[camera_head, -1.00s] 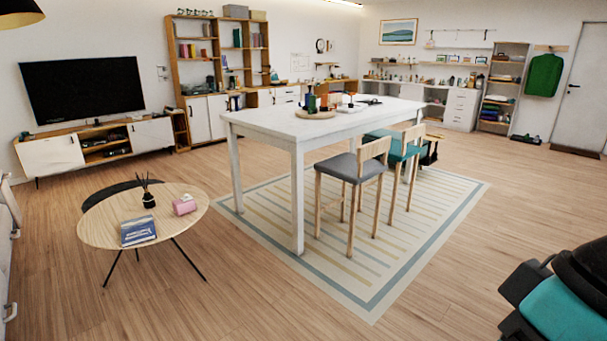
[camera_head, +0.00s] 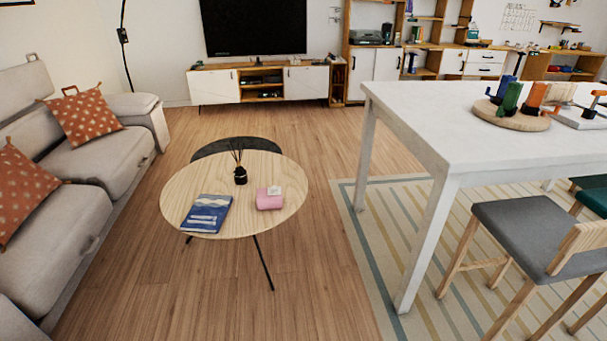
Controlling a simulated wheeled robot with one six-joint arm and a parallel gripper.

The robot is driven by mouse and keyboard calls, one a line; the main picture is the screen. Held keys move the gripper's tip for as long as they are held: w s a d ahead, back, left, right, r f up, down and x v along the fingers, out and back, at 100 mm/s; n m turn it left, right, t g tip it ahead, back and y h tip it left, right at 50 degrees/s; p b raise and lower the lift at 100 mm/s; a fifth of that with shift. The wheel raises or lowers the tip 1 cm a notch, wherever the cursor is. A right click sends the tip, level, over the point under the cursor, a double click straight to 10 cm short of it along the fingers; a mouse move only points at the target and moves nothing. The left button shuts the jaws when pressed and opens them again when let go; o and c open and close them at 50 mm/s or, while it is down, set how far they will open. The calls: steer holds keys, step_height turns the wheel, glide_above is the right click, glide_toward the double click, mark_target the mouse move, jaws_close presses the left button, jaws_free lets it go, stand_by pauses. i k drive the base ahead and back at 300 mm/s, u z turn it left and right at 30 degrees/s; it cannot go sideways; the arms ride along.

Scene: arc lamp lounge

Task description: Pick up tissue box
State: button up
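The tissue box (camera_head: 268,201) is a small pink box with a white tissue on top. It sits on the right part of a round light-wood coffee table (camera_head: 184,206). A blue book (camera_head: 207,213) lies to its left, and a dark reed diffuser (camera_head: 240,174) stands behind it to the left. The box is apart from both. My gripper is not in view.
A grey sofa (camera_head: 110,163) with orange cushions (camera_head: 84,117) stands to the left. A white high table (camera_head: 430,112) and a grey-seated stool (camera_head: 525,228) stand to the right on a striped rug (camera_head: 365,220). Wood floor (camera_head: 320,290) is clear in front.

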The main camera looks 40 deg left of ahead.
mark_target(264, 202)
steer(key=u, duration=0.35)
steer(key=i, duration=1.7)
steer(key=u, duration=1.75)
steer(key=i, duration=1.15)
steer(key=u, duration=1.2)
steer(key=i, duration=0.2)
steer(key=z, duration=0.1)
